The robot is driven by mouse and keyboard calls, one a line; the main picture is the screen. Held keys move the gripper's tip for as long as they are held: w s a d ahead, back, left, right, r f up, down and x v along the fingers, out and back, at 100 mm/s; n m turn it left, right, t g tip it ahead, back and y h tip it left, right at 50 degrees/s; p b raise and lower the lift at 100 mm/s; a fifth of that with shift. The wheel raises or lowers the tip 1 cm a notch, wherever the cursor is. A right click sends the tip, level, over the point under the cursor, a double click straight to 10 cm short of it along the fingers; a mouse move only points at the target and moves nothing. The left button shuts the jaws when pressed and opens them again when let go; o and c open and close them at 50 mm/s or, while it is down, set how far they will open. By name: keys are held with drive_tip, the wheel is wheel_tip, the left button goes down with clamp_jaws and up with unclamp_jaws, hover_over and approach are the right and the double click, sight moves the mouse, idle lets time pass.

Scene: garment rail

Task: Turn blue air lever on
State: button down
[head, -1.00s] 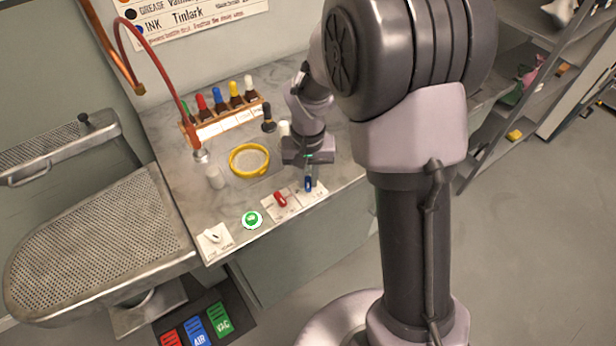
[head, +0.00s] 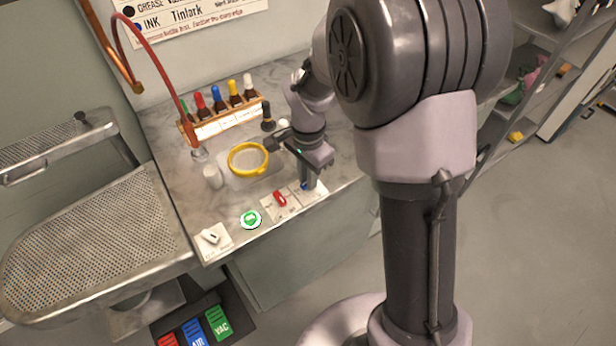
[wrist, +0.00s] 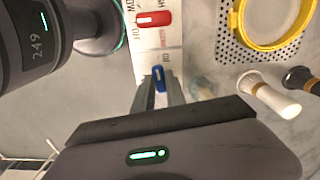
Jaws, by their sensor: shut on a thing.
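The blue air lever (wrist: 158,78) sits on a white labelled plate on the bench. In the wrist view my gripper (wrist: 159,92) has its fingers on both sides of it, and they are shut on it. The lever lies along the fingers there, across the line of the red lever (wrist: 152,19). In the head view only a bit of the blue lever (head: 304,186) shows beside my gripper (head: 309,184). The fingers hide the rest, and its label is not fully readable.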

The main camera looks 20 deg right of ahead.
drive_tip(key=shift+m, duration=0.9)
drive_tip(key=c, duration=1.4)
unclamp_jaws()
drive_tip(key=shift+o, duration=0.2)
drive_tip(key=shift+r, duration=0.15)
wheel_tip(320, 180, up, 17)
drive_tip(key=p, duration=0.7)
drive_tip(key=shift+r, duration=0.1)
